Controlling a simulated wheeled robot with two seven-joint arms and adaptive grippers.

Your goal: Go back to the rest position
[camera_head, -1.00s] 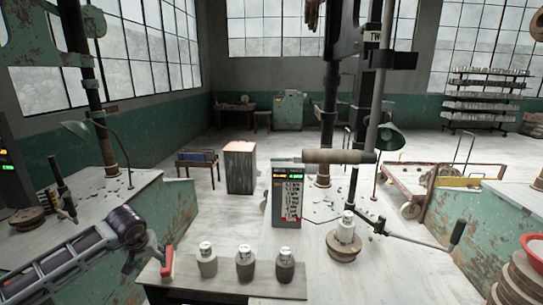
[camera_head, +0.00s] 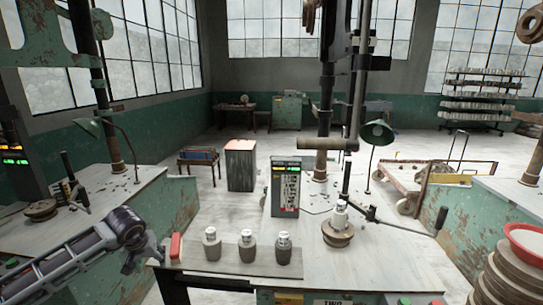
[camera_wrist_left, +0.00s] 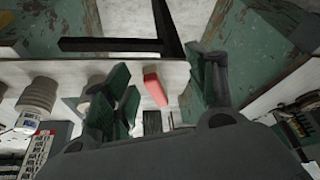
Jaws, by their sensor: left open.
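My left arm comes in from the lower left, with its gripper (camera_head: 143,258) at the left end of the front wooden bench (camera_head: 210,275). The left wrist view shows the gripper's two green-padded fingers (camera_wrist_left: 168,88) spread apart. A red block (camera_head: 176,247) stands on the bench just right of the gripper. In the left wrist view the red block (camera_wrist_left: 154,89) appears between the fingers, with gaps on both sides; nothing is gripped. My right gripper is in neither view.
Several grey jars with pale tops (camera_head: 247,247) stand in a row right of the block. Behind them is a box with a lit display (camera_head: 286,188). A stack with a red bowl (camera_head: 528,242) is at right. The floor beyond the benches has open room.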

